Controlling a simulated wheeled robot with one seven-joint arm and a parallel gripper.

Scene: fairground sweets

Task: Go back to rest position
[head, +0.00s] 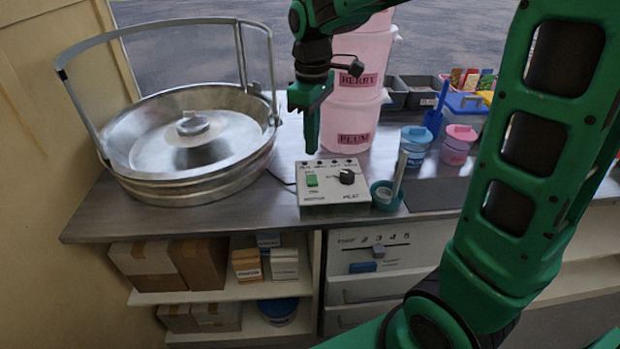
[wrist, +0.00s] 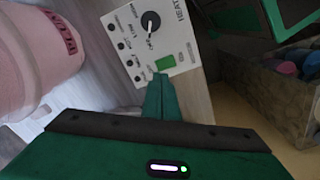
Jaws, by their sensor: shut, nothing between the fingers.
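My gripper (head: 311,140) hangs just above the back edge of a white control box (head: 335,196) on the metal counter, its fingers pointing down. In the wrist view my gripper (wrist: 163,78) is shut and empty, with the fingertips near the box's green switch. The box (wrist: 135,42) carries a green rocker switch (head: 311,180) and a black round knob (head: 347,176). In the wrist view the green switch (wrist: 165,62) and the knob (wrist: 151,21) also show. I cannot tell whether the fingertips touch the box.
A large metal candy-floss bowl (head: 190,150) with a raised clear guard stands at left. Stacked pink tubs (head: 352,110) stand behind the box. A small teal cup (head: 386,196) with a stick is right of it. Blue (head: 415,146) and pink (head: 458,145) lidded jars stand farther right.

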